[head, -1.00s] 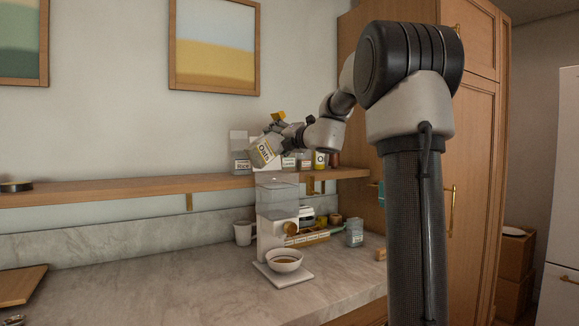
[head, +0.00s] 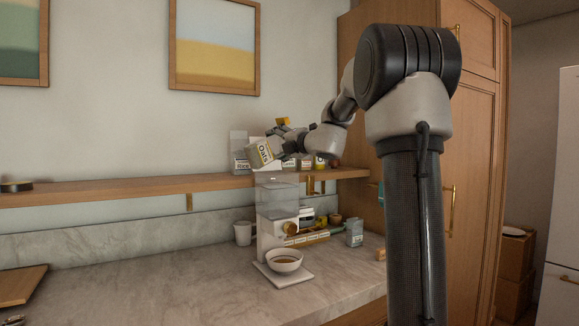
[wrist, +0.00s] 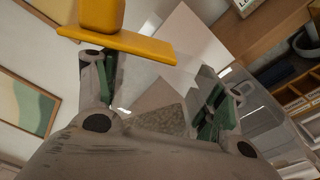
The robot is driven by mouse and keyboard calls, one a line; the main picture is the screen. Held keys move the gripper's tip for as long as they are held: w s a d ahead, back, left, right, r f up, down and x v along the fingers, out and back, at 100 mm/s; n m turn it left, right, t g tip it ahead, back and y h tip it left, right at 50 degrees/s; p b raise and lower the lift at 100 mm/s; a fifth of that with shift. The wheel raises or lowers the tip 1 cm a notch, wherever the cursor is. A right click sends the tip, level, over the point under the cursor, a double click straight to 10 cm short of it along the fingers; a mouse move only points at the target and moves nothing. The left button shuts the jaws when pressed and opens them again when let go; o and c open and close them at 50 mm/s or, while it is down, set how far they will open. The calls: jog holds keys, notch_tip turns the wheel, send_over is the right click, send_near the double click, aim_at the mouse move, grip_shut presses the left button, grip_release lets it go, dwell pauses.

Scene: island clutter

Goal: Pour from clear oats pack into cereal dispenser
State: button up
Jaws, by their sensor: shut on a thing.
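In the wrist view the pack (wrist: 165,112) sits between the two fingers, with greyish contents showing through; a yellow piece (wrist: 118,40) lies across the top of that view. The cereal dispenser (head: 277,195) has a clear hopper on a white body with a gold knob. I cannot tell whether oats are falling into it. A bowl (head: 284,260) with brown contents sits on its white base.
A wooden shelf (head: 120,187) runs behind the dispenser, with a rice pack (head: 241,163) and other packs on it. A white mug (head: 243,233) stands left of the dispenser, and a clear container (head: 354,233) stands right. The counter's left middle is clear.

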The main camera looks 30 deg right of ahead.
aim_at(282, 153)
jog(key=shift+f, duration=0.1)
jog(key=shift+d+f+m, duration=0.2)
jog(key=shift+f+m, duration=0.4)
jog(key=shift+m, duration=0.2)
jog(key=shift+d+f+m, duration=0.2)
jog(key=shift+f+m, duration=0.5)
jog(key=shift+f, duration=0.05)
jog(key=shift+w+d+f+m, duration=0.1)
jog(key=shift+d+f+m, duration=0.2)
jog(key=shift+m, duration=0.6)
